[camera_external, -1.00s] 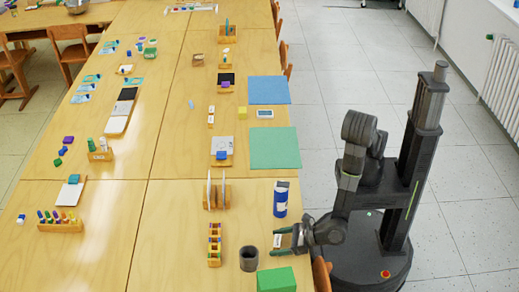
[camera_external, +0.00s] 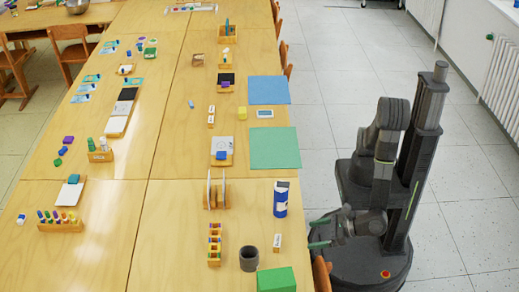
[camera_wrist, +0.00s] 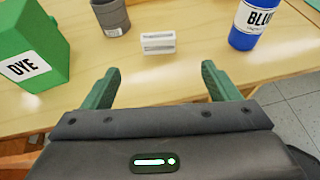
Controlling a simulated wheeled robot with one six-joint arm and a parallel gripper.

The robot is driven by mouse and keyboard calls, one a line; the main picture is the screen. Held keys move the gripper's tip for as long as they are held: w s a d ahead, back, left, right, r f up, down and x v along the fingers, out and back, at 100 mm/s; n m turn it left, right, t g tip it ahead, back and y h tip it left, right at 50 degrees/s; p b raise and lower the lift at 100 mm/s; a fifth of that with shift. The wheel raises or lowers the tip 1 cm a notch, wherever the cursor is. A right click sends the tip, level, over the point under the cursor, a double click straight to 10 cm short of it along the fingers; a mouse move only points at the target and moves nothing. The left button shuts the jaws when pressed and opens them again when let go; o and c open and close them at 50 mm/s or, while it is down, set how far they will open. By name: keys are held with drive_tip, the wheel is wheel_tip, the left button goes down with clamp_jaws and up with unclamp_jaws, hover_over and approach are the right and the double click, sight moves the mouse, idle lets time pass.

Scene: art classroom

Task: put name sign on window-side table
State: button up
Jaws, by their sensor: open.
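The name sign (camera_external: 277,243) is a small white-faced block standing near the right edge of the wooden table (camera_external: 172,245). In the wrist view the sign (camera_wrist: 158,43) stands on the tabletop, its print too small to read. My gripper (camera_external: 318,232) is off the table's right edge, apart from the sign. In the wrist view its green fingers (camera_wrist: 160,70) are spread wide with nothing between them, and the sign is beyond the tips. No windows show, so I cannot confirm which table is window-side.
Around the sign stand a green DYE box (camera_external: 277,280), a dark grey cup (camera_external: 249,259) and a blue bottle (camera_external: 281,200). A rack with colored pieces (camera_external: 215,245) is farther left. A chair (camera_external: 322,274) is at the table edge beside my base.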

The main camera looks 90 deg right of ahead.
drive_tip(key=shift+w+f+b, duration=0.15)
drive_tip(key=shift+b, duration=1.1)
drive_tip(key=b, duration=0.1)
approach(278, 240)
drive_tip(key=x, duration=0.4)
drive_tip(key=shift+w+d, duration=0.1)
drive_tip(key=shift+d, duration=0.1)
drive_tip(key=shift+a+x, duration=0.2)
drive_tip(key=shift+x, duration=2.85)
drive_tip(key=shift+f, duration=0.15)
drive_tip(key=c, duration=1.1)
wheel_tip(278, 240, up, 10)
drive_tip(key=shift+r+p, duration=0.1)
drive_tip(key=shift+p, duration=0.35)
